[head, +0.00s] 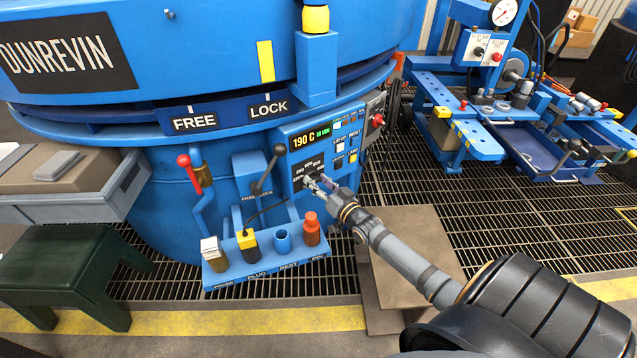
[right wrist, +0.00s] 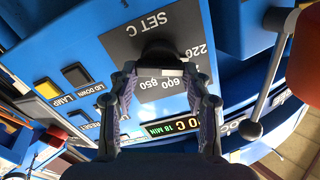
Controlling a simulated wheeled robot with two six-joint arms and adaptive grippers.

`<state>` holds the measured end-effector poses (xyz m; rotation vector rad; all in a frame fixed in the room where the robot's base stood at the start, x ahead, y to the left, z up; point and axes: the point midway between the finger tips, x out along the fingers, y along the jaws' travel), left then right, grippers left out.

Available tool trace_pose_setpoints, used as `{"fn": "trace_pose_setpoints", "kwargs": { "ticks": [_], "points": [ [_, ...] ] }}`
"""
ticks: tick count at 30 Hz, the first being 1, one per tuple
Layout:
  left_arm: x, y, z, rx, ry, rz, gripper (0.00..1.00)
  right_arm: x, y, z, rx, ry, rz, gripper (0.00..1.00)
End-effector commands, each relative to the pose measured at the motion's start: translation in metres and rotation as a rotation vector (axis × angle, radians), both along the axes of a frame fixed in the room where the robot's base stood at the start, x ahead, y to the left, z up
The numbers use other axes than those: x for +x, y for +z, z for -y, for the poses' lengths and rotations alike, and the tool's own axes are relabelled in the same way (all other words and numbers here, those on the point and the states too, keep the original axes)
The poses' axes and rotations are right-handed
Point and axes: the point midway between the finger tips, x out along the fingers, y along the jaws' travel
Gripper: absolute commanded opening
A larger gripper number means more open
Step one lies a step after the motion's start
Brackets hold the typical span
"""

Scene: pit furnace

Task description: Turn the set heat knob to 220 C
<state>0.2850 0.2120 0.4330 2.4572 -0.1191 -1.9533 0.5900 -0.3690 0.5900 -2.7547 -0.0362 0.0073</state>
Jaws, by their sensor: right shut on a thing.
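The set heat knob (right wrist: 158,50) is black and sits on a dark dial plate marked SET C (right wrist: 148,22), with 220, 600 and 850 readable in the right wrist view. My right gripper (right wrist: 160,72) has its two fingers on either side of the knob, shut on it. In the head view, my right gripper (head: 312,182) reaches the dial plate on the blue control panel (head: 330,127) and hides most of the knob. The display (head: 309,139) above reads 190 C and 18 MIN. The knob's pointer is hard to make out. My left gripper is out of view.
Left of the panel are a black-knobbed lever (head: 267,169) and a red-knobbed lever (head: 190,172). Below is a blue rack (head: 265,266) with plugs. A green stool (head: 65,265) stands at left, and a blue bench (head: 510,105) at back right. Grating lies between.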

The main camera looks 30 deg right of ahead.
Motion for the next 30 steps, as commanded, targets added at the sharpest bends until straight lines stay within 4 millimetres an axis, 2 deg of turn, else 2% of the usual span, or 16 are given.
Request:
{"fn": "trace_pose_setpoints", "kwargs": {
  "ticks": [2,7,15,16,21,30],
  "points": [
    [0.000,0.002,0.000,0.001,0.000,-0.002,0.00,0.000,0.001,0.000,-0.019,0.000,0.001,0.17],
    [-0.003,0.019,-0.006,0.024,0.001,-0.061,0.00,0.000,0.003,-0.001,-0.199,-0.001,0.005,0.17],
    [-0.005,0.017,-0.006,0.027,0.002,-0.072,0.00,0.000,0.000,-0.001,-0.231,0.000,0.006,0.17],
    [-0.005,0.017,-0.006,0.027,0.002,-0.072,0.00,0.000,0.000,-0.001,-0.231,0.000,0.006,0.50],
    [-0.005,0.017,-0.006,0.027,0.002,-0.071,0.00,0.000,0.000,-0.001,-0.229,0.000,0.006,0.72],
    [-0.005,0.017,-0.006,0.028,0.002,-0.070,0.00,-0.001,0.000,-0.001,-0.228,0.000,0.006,0.72]
  ]
}}
